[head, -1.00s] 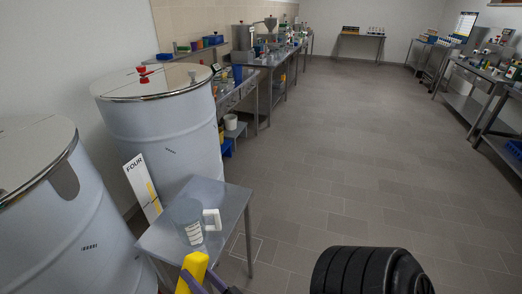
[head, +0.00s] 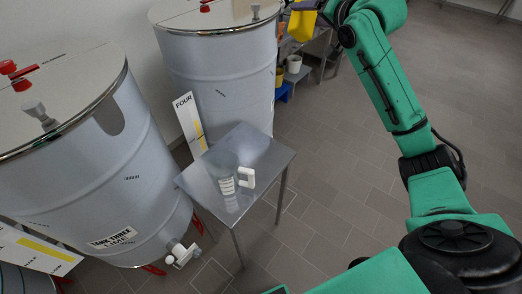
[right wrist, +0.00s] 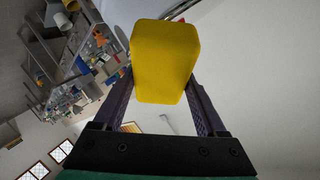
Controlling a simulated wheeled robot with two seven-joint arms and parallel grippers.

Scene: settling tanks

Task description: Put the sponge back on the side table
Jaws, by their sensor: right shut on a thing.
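The yellow sponge (head: 301,26) is at the top of the head view, held up in front of the far tank's right side. My right gripper (head: 294,12) is shut on it. In the right wrist view the sponge (right wrist: 165,60) sits between the two dark fingers. The small grey metal side table (head: 262,150) stands in the middle of the head view, nearer than the sponge. My left gripper is not in view.
Two large pale tanks (head: 70,170) (head: 225,70) stand left of and behind the table. A tap (head: 182,254) sticks out low on the near tank. A sign reading FOUR (head: 188,122) leans behind the table. The table's far part is bare. Floor to the right is open.

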